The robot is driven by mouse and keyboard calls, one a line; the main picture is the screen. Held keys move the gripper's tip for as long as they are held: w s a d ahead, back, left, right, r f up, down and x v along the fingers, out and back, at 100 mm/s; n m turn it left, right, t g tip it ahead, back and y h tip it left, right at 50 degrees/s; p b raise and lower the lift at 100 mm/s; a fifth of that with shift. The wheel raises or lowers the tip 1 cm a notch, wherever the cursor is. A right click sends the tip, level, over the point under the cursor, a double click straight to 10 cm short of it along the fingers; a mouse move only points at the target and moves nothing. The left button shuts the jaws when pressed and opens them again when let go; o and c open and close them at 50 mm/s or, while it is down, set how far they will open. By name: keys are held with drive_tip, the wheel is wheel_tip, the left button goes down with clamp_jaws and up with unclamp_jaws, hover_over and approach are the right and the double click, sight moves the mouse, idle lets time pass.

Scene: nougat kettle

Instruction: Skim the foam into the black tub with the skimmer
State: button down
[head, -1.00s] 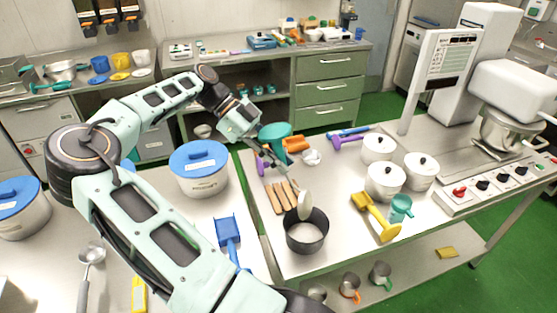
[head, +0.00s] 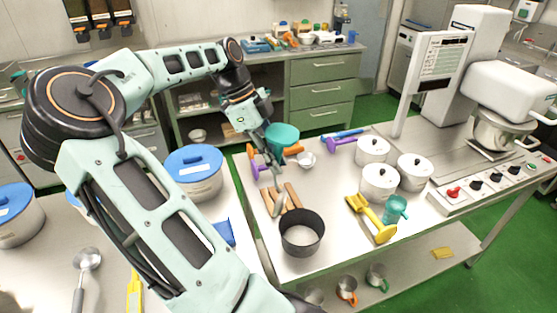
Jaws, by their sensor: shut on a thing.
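The black tub (head: 302,246) stands upright at the front left of the steel table. Its inside looks light grey, and I cannot tell whether that is foam. My gripper (head: 274,160) is above the table's left part, behind and left of the tub. It is shut on what looks like the skimmer (head: 278,204), a thin handle pointing down with a pale grey head. The head is beside the tub's left back rim, outside its opening; whether it touches the table is unclear. The mixer bowl (head: 500,134) is at the far right. No foam shows clearly.
Wooden-handled tools (head: 293,196) lie under the skimmer.

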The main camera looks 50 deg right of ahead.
sight(275, 148)
drive_tip(key=t, duration=0.2)
drive_tip(key=r+t+y, duration=0.1)
drive_tip(key=t+y, duration=0.1)
drive_tip(key=t, duration=0.1)
drive_tip(key=shift+s+r+t, duration=0.1)
drive_tip(key=shift+r+t, duration=0.15)
drive_tip(key=shift+t, duration=0.05)
drive_tip(key=shift+d+r+t+y+b, duration=0.1)
drive_tip(key=shift+t+y+b, duration=0.6)
drive_tip(key=shift+t+b, duration=0.4)
drive_tip(key=shift+t+y+b, duration=0.4)
drive_tip(key=shift+t+b, duration=0.7)
drive_tip(key=shift+b, duration=0.05)
drive_tip(key=t+y+b, duration=0.1)
drive_tip(key=t+b, duration=0.1)
drive_tip(key=b, duration=0.2)
drive_tip(key=r+t+b, duration=0.1)
drive_tip(key=t+b, duration=0.1)
drive_tip(key=b, duration=0.3)
drive_tip(key=shift+r+y, duration=0.15)
drive_tip(key=shift+y, duration=0.25)
drive_tip(key=shift+r+t+b, duration=0.3)
drive_tip(key=shift+t+b, duration=0.3)
drive_tip(key=shift+b, duration=0.1)
drive_tip(key=shift+r+y, duration=0.2)
drive_tip(key=shift+y, duration=0.1)
